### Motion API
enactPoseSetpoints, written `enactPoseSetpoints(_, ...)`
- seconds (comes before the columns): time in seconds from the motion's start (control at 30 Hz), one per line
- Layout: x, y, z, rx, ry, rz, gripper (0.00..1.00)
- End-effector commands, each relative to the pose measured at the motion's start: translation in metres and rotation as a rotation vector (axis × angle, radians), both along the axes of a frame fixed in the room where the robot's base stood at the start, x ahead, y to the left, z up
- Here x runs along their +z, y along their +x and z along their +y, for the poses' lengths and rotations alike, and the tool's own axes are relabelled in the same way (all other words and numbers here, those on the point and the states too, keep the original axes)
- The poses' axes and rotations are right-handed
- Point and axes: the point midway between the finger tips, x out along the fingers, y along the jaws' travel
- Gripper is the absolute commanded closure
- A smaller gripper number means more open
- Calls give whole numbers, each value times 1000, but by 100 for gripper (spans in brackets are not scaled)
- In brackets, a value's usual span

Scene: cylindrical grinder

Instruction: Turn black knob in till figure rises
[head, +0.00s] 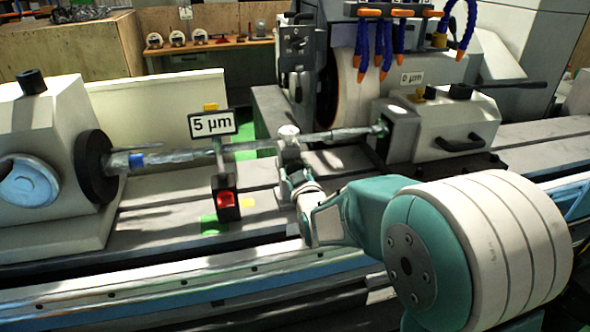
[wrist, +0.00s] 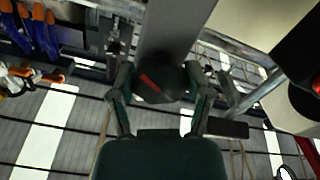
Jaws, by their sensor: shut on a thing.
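The black knob (wrist: 152,90) with a red mark on it sits between the fingers in the wrist view. My gripper (wrist: 160,82) is shut on it, one finger on each side. In the head view my gripper (head: 287,165) is at the middle of the machine, just below the shaft, and the knob cannot be made out there. A sign reading "5 µm" (head: 212,124) stands left of my gripper.
A long shaft (head: 250,144) runs between the headstock (head: 50,130) at left and the tailstock (head: 455,125) at right. A dark block with a red face (head: 226,199) stands close left of my gripper. Blue hoses (head: 388,45) hang behind. The rail (head: 150,285) lies in front.

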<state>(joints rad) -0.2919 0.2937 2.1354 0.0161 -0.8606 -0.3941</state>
Motion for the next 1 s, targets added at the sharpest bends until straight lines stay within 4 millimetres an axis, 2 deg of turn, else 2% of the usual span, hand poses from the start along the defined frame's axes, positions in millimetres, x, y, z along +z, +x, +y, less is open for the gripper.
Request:
enactPoseSetpoints(0.3, -5, -1, 1, 2, 95, 39, 84)
enactPoseSetpoints(0.77, -5, -1, 1, 2, 106, 45, 84)
enactPoseSetpoints(0.8, -5, -1, 1, 1, 106, 44, 19)
enactPoseSetpoints(0.83, -5, -1, 1, 2, 106, 43, 5)
enactPoseSetpoints(0.87, -5, -1, 1, 2, 106, 43, 1)
enactPoseSetpoints(1.0, -3, -1, 1, 1, 107, 39, 1)
